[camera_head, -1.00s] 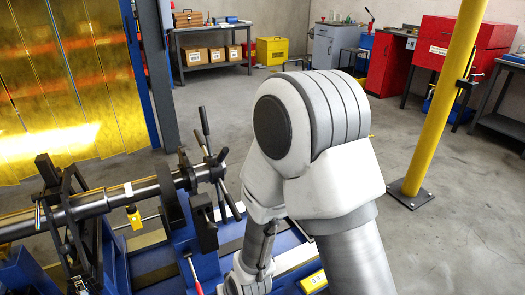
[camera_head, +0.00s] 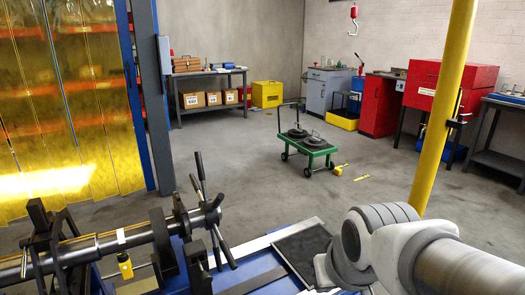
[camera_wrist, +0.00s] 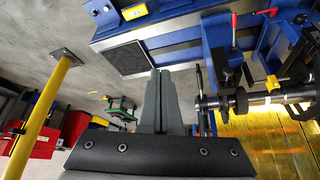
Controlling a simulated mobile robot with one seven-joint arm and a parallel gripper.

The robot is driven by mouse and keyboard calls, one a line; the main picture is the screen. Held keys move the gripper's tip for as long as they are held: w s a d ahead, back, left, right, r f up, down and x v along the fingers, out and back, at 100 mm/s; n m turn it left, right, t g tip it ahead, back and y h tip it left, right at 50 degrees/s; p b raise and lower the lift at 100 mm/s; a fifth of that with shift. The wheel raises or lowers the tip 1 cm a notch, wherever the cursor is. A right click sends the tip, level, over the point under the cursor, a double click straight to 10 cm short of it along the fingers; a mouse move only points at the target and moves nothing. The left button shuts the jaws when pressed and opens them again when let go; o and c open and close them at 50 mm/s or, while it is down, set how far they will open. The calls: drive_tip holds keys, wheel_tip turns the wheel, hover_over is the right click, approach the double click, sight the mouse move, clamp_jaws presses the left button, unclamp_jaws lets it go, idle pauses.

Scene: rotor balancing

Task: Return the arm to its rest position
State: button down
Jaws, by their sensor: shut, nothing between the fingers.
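My gripper (camera_wrist: 159,100) shows in the wrist view, its two grey fingers together with nothing between them. It hangs in free air, apart from the blue machine and the floor. In the head view my arm stands at the lower right, with its elbow near the yellow post. My gripper is outside the head view. The balancing machine with its rotor shaft (camera_head: 90,245) is at the lower left in the head view. A spoked hand wheel (camera_head: 207,212) is at the shaft's right end.
A yellow post (camera_head: 443,110) rises behind my arm. A green cart (camera_head: 306,146) with dark discs stands on open floor beyond the machine. A dark mat (camera_head: 302,250) lies on the machine base. A workbench (camera_head: 210,75), red cabinets (camera_head: 380,105) and a yellow curtain (camera_head: 60,110) stand farther back.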

drive_tip(key=s+d+r+m, duration=0.1)
drive_tip(key=s+d+r, duration=0.2)
drive_tip(key=s+r, duration=0.15)
wheel_tip(320, 180, up, 20)
drive_tip(key=s+p, duration=0.1)
drive_tip(key=p, duration=1.9)
drive_tip(key=shift+s+d+f, duration=0.2)
drive_tip(key=shift+f, duration=0.05)
drive_tip(key=shift+a, duration=0.2)
